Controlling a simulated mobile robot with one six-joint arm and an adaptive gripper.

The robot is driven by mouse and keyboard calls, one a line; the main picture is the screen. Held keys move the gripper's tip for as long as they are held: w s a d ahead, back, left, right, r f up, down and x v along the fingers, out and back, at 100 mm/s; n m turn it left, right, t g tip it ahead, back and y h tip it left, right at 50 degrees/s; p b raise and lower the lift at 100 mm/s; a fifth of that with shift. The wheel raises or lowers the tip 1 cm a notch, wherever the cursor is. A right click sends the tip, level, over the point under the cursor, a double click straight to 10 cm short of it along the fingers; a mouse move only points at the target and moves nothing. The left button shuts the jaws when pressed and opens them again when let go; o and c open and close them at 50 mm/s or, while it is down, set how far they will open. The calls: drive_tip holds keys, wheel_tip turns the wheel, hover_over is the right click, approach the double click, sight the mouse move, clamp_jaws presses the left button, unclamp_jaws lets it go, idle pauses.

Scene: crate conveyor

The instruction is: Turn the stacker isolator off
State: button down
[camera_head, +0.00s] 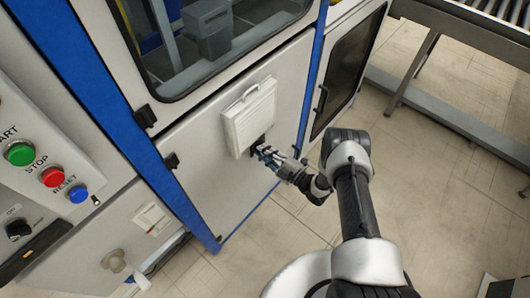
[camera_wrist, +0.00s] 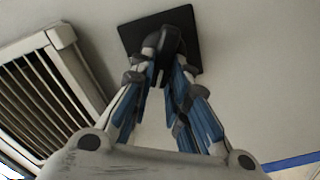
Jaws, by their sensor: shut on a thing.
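The stacker isolator, a dark rotary knob on a square black plate (camera_wrist: 192,32), is on the pale cabinet panel below and beside a louvred vent. In the wrist view my gripper (camera_wrist: 164,52) is shut on the knob, with its blue-padded fingers on either side of it. The fingers hide much of the knob, so I cannot tell its exact angle. In the head view my gripper (camera_head: 264,153) is against the panel just under the vent, and the isolator is mostly hidden behind the fingers.
The white louvred vent (camera_head: 249,117) juts from the panel close to the fingers; it also shows in the wrist view (camera_wrist: 35,100). At left is a control panel with a green button (camera_head: 20,153), red button (camera_head: 53,177) and blue button (camera_head: 78,194). A conveyor (camera_head: 470,38) stands at upper right.

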drive_tip(key=n, duration=0.5)
drive_tip(key=shift+f+n+b, duration=0.3)
drive_tip(key=shift+f, duration=0.1)
idle(0.3)
drive_tip(key=c, duration=1.5)
unclamp_jaws()
drive_tip(key=shift+c, duration=0.2)
drive_tip(key=v, duration=1.2)
drive_tip(key=shift+s, duration=0.1)
